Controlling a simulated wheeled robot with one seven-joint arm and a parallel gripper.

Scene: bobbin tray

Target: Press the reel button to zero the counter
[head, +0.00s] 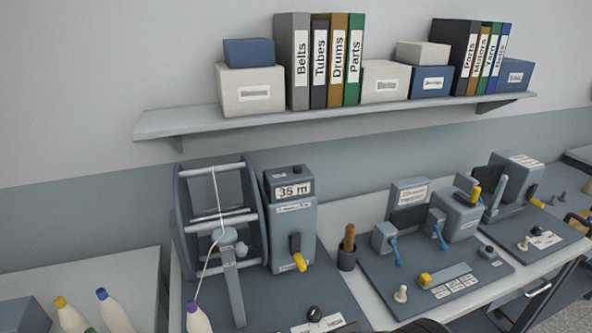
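The reel (180,215) is a grey framed drum with crossbars, standing on a base plate at the left of the bench. A pale thread hangs in front of it. The counter box (290,225) stands right of it, and its display (293,190) reads 35 m. A yellow-tipped lever (298,258) is on the counter's front. A dark round button (314,312) sits at the front of the reel's plate, beside a white label too small to read. I cannot tell for sure that it is the reel button. My gripper is not in view.
Bobbins with coloured tips (112,310) stand at the lower left. A cup with a brown handle (347,248) stands right of the counter. Further right are a plate (380,285) with blue levers and another machine (515,175). A shelf (190,121) with binders and boxes hangs above.

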